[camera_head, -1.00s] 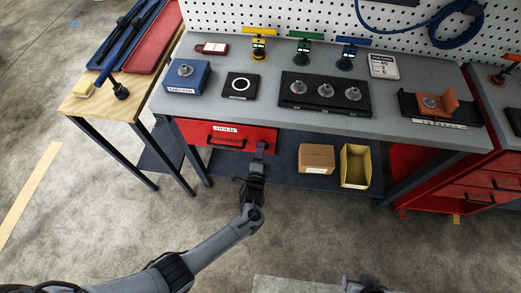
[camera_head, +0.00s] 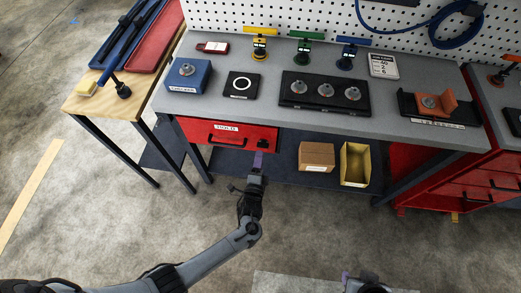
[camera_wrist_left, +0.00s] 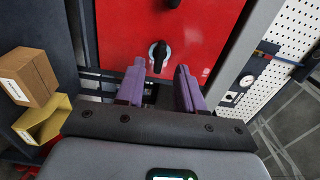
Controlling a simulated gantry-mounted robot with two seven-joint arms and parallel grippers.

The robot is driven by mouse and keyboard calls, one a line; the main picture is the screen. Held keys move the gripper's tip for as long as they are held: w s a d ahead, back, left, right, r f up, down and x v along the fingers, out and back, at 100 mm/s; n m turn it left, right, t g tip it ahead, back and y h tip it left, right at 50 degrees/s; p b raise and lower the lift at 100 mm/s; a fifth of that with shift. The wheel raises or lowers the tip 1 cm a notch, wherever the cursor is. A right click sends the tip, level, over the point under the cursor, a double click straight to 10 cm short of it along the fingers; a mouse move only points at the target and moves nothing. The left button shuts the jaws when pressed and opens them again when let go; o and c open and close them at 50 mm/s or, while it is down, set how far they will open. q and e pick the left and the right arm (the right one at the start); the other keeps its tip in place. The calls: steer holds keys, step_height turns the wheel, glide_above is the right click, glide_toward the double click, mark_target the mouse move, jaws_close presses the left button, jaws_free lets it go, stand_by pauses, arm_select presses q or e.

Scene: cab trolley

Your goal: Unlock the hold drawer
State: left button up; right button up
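The red hold drawer (camera_head: 240,138) is under the grey bench's left part, with a HOLD label and a black handle; its front looks closed. It fills the middle of the left wrist view (camera_wrist_left: 125,35).
Below the bench, a shelf (camera_head: 285,170) holds a brown box (camera_head: 316,156) and an open yellow bin (camera_head: 355,165), right of my left gripper. Bench legs stand left of the drawer. The floor in front is clear.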

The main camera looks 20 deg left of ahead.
arm_select(q)
steer(key=p+v, duration=0.1)
steer(key=v, duration=0.4)
steer(key=shift+s, duration=0.45)
